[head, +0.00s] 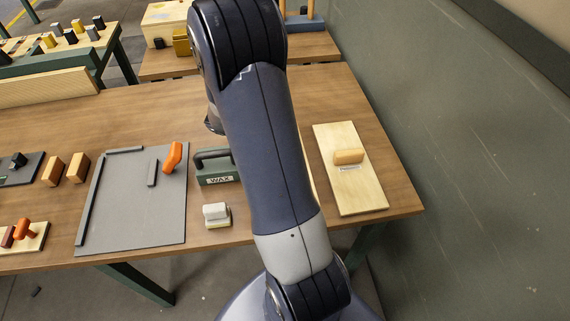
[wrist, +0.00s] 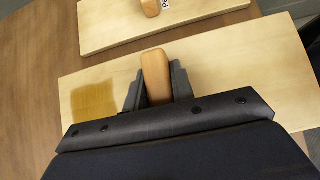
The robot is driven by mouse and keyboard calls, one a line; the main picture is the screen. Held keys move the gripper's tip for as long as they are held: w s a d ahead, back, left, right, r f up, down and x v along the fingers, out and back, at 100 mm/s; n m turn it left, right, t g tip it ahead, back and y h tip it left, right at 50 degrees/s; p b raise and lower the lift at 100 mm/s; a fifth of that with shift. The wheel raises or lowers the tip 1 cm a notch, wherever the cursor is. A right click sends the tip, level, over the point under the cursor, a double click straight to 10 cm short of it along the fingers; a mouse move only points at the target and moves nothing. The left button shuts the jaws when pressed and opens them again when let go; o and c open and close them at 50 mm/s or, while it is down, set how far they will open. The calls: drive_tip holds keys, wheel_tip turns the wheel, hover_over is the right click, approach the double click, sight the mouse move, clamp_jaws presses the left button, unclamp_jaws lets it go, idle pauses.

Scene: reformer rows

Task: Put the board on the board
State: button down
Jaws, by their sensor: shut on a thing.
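My gripper (wrist: 155,85) is shut on the upright wooden handle (wrist: 156,66) of a pale board (wrist: 240,68), one finger on each side. This board has a darker yellow-brown patch (wrist: 93,101) to the left of the handle. I cannot tell whether it touches the table. A second pale board (head: 352,191) with its own wooden handle (head: 349,156) and a small label lies flat at the table's right end. It also shows at the top of the wrist view (wrist: 108,22), beyond the held board. In the head view my arm hides the gripper and nearly all of the held board.
Left of my arm are a green WAX block (head: 217,168) with a dark handle and a white-topped block (head: 216,215). A grey panel (head: 130,215) with an orange handle lies further left. A wall (head: 480,150) runs along the right. Bare table (head: 355,95) lies behind the second board.

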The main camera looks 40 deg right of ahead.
drive_tip(key=shift+f, duration=2.65)
drive_tip(key=c, duration=1.2)
unclamp_jaws()
drive_tip(key=shift+f, duration=0.1)
drive_tip(key=v, duration=1.2)
drive_tip(key=shift+s, duration=0.1)
